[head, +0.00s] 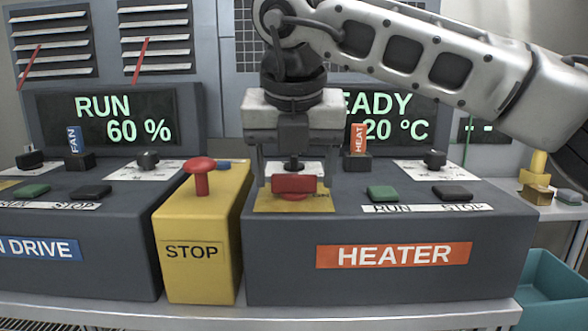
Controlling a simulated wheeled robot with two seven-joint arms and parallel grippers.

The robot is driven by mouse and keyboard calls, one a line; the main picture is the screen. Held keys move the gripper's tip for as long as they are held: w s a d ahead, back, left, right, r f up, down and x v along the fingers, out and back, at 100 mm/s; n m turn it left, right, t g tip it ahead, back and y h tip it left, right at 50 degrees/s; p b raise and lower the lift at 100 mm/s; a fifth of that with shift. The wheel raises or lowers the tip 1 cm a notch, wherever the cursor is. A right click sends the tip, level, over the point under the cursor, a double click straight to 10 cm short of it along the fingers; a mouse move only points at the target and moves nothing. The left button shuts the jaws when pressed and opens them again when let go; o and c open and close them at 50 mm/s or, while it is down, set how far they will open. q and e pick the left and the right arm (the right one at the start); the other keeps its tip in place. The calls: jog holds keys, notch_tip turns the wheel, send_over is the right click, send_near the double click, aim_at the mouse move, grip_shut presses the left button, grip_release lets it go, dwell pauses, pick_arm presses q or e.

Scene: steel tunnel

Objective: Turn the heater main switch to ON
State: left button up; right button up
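The heater console (275,265) is a dark grey box with an orange HEATER label (394,255). At its left end a red switch handle (294,184), lying crosswise in the picture, sits on a yellow plate (270,203); this looks like the main switch. My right gripper (295,178) points down over it from above. Its fingers are spread, one to the left and one to the right of the handle, with visible gaps. The heater display (395,118) shows "EADY" and "20 °C", partly hidden by my gripper. My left gripper is not in view.
A yellow STOP box (185,255) with a red mushroom button (199,170) stands close on the left. A HEAT-tagged knob (358,150), a green RUN button (382,193) and a dark STOP button (451,193) lie right. A teal bin (555,290) is at lower right.

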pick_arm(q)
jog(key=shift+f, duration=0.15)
pick_arm(e)
jog(key=shift+s+r, duration=0.15)
jog(key=shift+r, duration=0.2)
pick_arm(q)
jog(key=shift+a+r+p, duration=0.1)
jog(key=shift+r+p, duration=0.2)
jog(key=shift+p, duration=0.65)
pick_arm(e)
jog(key=v, duration=1.5)
